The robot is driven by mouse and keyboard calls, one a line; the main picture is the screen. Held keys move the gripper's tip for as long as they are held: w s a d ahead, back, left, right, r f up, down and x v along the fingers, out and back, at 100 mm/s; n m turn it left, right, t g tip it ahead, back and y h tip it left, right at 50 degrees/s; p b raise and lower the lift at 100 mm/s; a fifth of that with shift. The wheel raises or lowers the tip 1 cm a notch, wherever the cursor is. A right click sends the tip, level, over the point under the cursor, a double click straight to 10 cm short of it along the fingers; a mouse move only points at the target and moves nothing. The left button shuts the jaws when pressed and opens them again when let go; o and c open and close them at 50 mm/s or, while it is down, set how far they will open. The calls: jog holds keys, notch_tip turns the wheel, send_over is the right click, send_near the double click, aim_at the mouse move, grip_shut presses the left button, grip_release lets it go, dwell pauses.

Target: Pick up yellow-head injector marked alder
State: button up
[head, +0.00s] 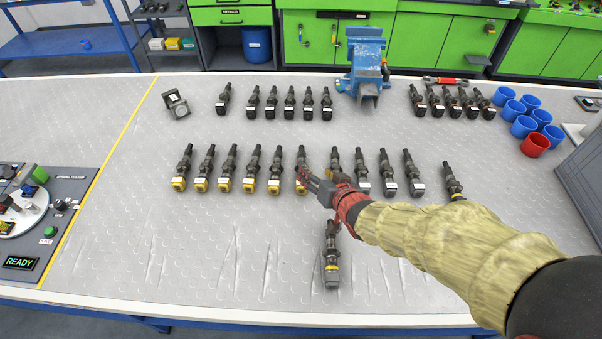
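Another yellow-head injector (453,182) is at the row's right end. White labels show on them, but the writing is too small to read, so I cannot tell which is alder. My gripper (308,180) is low over the row, right beside a yellow-head injector (302,168), and partly covers its right neighbour (334,160). I cannot tell whether its fingers touch anything.
Dark-headed injectors (290,102) form back rows. A blue vise (365,65) is at the back; blue cups (514,110) and a red cup (535,145) are right. A READY panel (50,225) is left.

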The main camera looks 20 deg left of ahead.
jog(key=shift+s+a+f, duration=0.2)
jog(key=shift+a+f, duration=0.3)
jog(key=shift+f, duration=0.05)
jog(key=shift+w+a+f+y, duration=0.15)
jog(key=shift+a+f+y, duration=0.05)
jog(key=shift+a+y, duration=0.1)
jog(key=shift+b+x, duration=0.45)
jog(key=shift+x, duration=0.45)
jog(key=shift+b+x, duration=1.05)
jog(key=shift+x, duration=1.65)
jog(key=shift+w+d, duration=0.1)
jog(key=shift+d, duration=0.1)
jog(key=shift+c, duration=0.9)
jog(key=c, duration=1.1)
grip_shut()
